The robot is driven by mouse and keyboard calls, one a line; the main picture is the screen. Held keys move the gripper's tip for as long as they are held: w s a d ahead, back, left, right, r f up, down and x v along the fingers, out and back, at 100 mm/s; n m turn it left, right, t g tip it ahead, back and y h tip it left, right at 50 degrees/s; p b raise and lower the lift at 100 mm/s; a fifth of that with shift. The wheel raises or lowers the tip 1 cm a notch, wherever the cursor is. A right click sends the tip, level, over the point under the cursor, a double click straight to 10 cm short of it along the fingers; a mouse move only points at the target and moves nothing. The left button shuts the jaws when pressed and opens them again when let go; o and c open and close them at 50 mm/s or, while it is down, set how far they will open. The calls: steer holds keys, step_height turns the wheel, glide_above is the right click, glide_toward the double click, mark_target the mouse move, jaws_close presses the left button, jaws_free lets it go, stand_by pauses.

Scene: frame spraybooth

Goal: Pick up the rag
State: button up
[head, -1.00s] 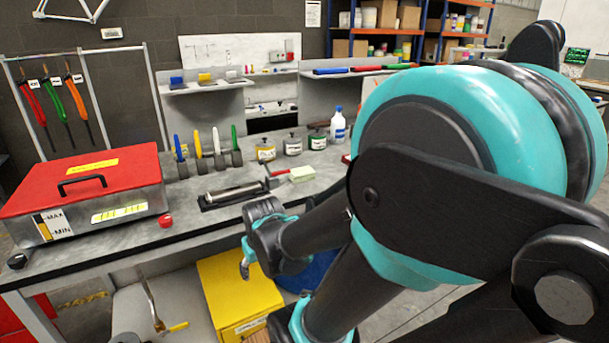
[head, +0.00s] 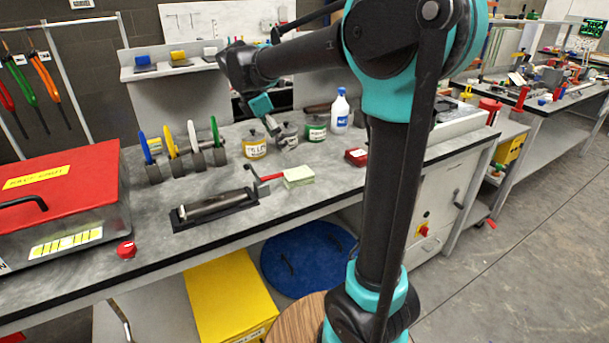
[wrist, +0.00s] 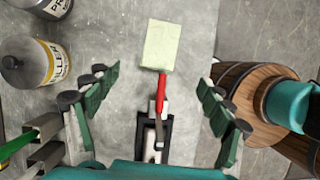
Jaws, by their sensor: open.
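A pale green folded pad, which looks like the rag (head: 299,177), lies flat on the grey bench near its front edge. In the wrist view the rag (wrist: 161,45) shows at top centre, beyond my fingertips. My gripper (wrist: 157,82) is open and empty, its two green-padded fingers spread wide on either side of the picture. In the head view my gripper (head: 268,118) hangs above the bench near the tins, behind and left of the rag, apart from it.
A red-handled tool (head: 265,180) reaches from the roller tray (head: 187,223) to the rag's edge. Tins (head: 255,147), a white bottle (head: 340,112) and upright coloured-handled tools (head: 190,150) stand behind. A small red block (head: 357,157) lies right of the rag. Bare bench lies in front.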

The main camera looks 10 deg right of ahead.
glide_toward(298, 173)
steer(key=x, duration=0.4)
steer(key=shift+w+a+f, duration=0.15)
steer(key=shift+a+f, duration=0.05)
steer(key=shift+f, duration=0.1)
steer(key=x, duration=0.4)
steer(key=shift+d+f, duration=0.2)
steer(key=shift+d, duration=0.15)
steer(key=shift+d+f, duration=0.15)
steer(key=shift+f, duration=0.15)
steer(key=shift+f, duration=0.25)
steer(key=shift+c, duration=0.2)
steer(key=c, duration=1.1)
steer(key=shift+r, duration=0.25)
